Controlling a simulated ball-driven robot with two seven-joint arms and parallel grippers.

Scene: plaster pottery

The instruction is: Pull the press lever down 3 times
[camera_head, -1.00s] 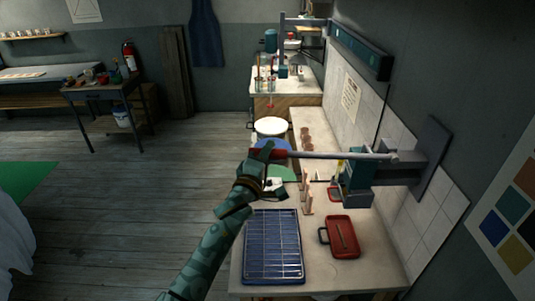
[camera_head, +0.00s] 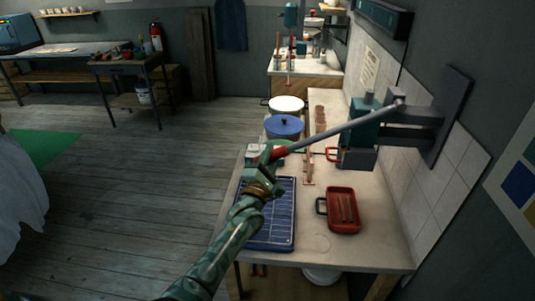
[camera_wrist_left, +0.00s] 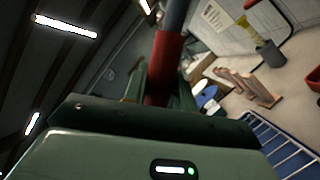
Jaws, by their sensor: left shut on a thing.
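The press lever (camera_head: 345,130) is a long grey bar with a red grip (camera_head: 279,152) at its left end. It runs from a pivot on the wall-mounted teal press (camera_head: 362,135) and slopes down to the left. My left gripper (camera_head: 268,154) is shut on the red grip, above the workbench. The left wrist view shows the red grip (camera_wrist_left: 166,62) between the two fingers, with the grey bar beyond it. My right gripper is not in view.
Below the lever, the workbench (camera_head: 370,245) holds a blue rack tray (camera_head: 283,238), a red tray (camera_head: 343,210) and a blue-lidded pot (camera_head: 285,125). A white-topped pot (camera_head: 288,104) stands behind. Open wooden floor (camera_head: 150,190) lies to the left.

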